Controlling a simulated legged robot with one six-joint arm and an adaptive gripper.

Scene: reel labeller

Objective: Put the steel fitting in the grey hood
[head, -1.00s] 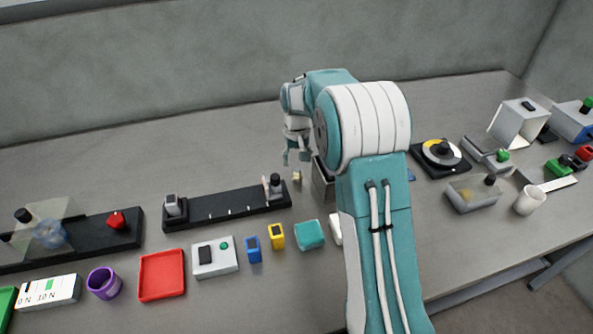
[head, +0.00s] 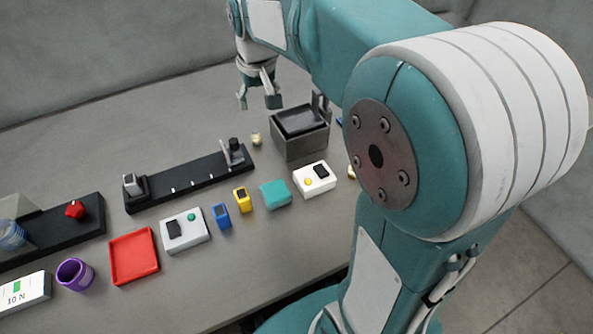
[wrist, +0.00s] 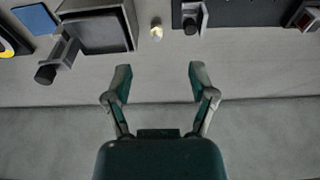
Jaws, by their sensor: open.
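A small pale, shiny piece (head: 256,139), which looks like the steel fitting, stands on the grey table between a black rail and a grey box. It also shows in the wrist view (wrist: 156,31). The dark grey box (head: 301,143), which may be the grey hood, stands just right of it, with a black inner face. It also shows in the wrist view (wrist: 130,22), with a black-knobbed lever beside it. My gripper (head: 258,101) is open and empty above the table, beyond the small piece. Its two separated fingers show in the wrist view (wrist: 159,72).
The black rail (head: 190,180) lies left of the small piece. In front are a teal block (head: 275,194), a white switch box (head: 314,179), a yellow block (head: 242,199), a blue block (head: 221,215) and a red tray (head: 134,257). The table behind the rail is clear.

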